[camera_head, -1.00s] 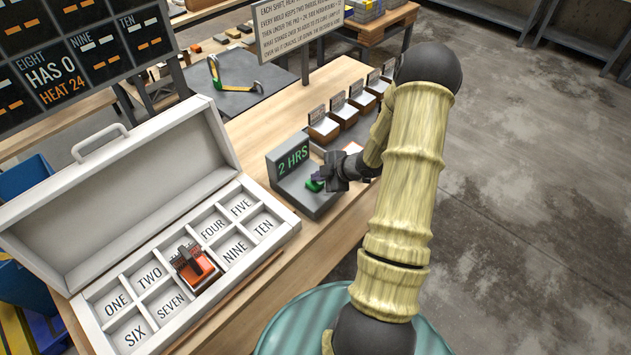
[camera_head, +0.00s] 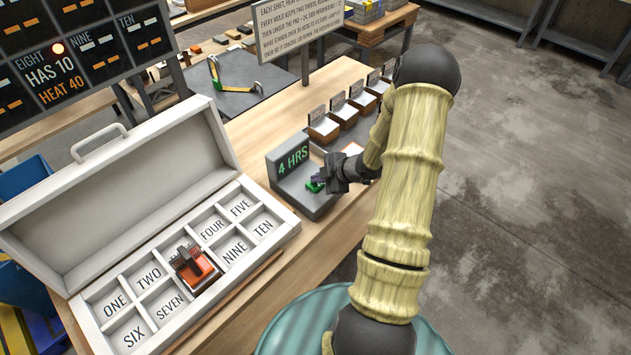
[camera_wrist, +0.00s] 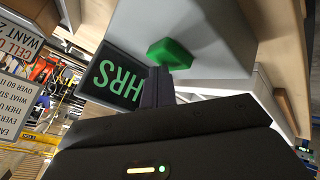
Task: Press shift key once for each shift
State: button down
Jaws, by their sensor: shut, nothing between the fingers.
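The shift device (camera_head: 318,203) is a grey box on the wooden table, and its upright display (camera_head: 292,159) reads "4 HRS" in green. Its green key (camera_head: 314,186) sits on the sloped top; the key also shows in the wrist view (camera_wrist: 169,53). My gripper (camera_head: 324,178) is shut and empty, with its fingertips right at the key; I cannot tell whether they touch it.
An open white case (camera_head: 150,165) with numbered compartments stands at the left, an orange-red block (camera_head: 194,268) in the one for eight. Small labelled trays (camera_head: 323,130) line the table behind the device. A sign (camera_head: 300,25) stands behind. A yellow-green tool (camera_head: 217,75) lies on a dark mat.

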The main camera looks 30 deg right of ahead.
jog(key=shift+r+p, duration=0.8)
jog(key=shift+r, duration=0.1)
notch_tip(320, 180, up, 5)
jog(key=p, duration=0.4)
dwell(0.7)
notch_tip(320, 180, up, 6)
jog(key=m+g+h, duration=0.1)
jog(key=m+h, duration=0.2)
jog(key=m, duration=0.1)
send_over(317, 184)
jog(key=a, duration=0.2)
jog(key=s+a+r+m+g+h, duration=0.1)
jog(key=s+a+r+m+h, duration=0.1)
jog(key=s+a+r+m, duration=0.25)
jog(key=s+a+r+m+g, duration=0.1)
jog(key=s+a+r+m, duration=0.2)
jog(key=s, duration=0.4)
jog(key=s+a+r+m+g, duration=0.2)
jog(key=s+a+r+m, duration=0.1)
jog(key=s+a, duration=0.3)
jog(key=shift+s+r+m, duration=0.25)
jog(key=shift+s+m, duration=0.15)
jog(key=shift+m, duration=0.05)
